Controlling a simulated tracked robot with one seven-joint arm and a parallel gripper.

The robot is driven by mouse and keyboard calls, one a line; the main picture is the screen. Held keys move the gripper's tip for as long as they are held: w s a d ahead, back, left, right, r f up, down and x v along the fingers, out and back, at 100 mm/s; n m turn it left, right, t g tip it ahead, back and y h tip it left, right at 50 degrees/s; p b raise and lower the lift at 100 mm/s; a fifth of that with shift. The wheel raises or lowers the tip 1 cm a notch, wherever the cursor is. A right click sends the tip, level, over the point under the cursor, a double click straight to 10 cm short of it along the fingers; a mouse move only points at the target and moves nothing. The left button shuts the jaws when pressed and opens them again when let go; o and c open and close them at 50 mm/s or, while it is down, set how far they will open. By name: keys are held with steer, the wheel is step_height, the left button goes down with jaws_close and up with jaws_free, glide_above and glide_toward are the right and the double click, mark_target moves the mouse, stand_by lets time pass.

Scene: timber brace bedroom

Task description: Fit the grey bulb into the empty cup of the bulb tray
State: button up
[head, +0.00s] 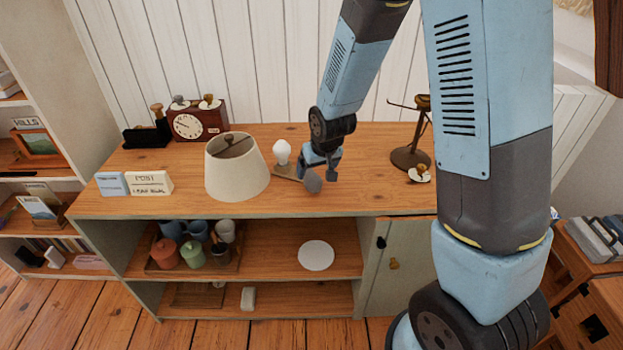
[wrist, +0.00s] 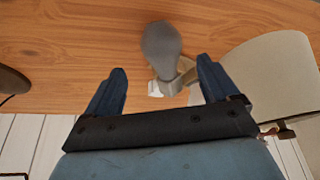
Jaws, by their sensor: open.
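The grey bulb (head: 312,182) is at the front right of the bulb tray (head: 288,172), its rounded end low and towards the cabinet's front. In the wrist view the grey bulb (wrist: 160,42) has its narrow end towards the tray (wrist: 186,70). I cannot tell whether that end sits in a cup. A white bulb (head: 281,151) stands upright in the tray. My gripper (head: 321,172) is low over the tabletop beside the grey bulb. In the wrist view its fingers (wrist: 162,82) are open, with the bulb beyond and between them, not gripped. The empty cup is hidden.
A cream lampshade (head: 236,170) stands close left of the tray. A dark brown stand (head: 411,157) and a small pale item with a brass knob (head: 419,174) are to the right. A red-brown clock (head: 197,124) is at the back left. The wooden top (head: 350,198) is clear in front.

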mark_target(312, 174)
steer(key=shift+a+x, duration=0.15)
steer(key=shift+x, duration=1.2)
steer(key=shift+a+x, duration=0.15)
steer(key=shift+x, duration=1.2)
steer(key=shift+w+r, duration=0.1)
steer(key=c, duration=1.2)
steer(key=shift+c, duration=0.2)
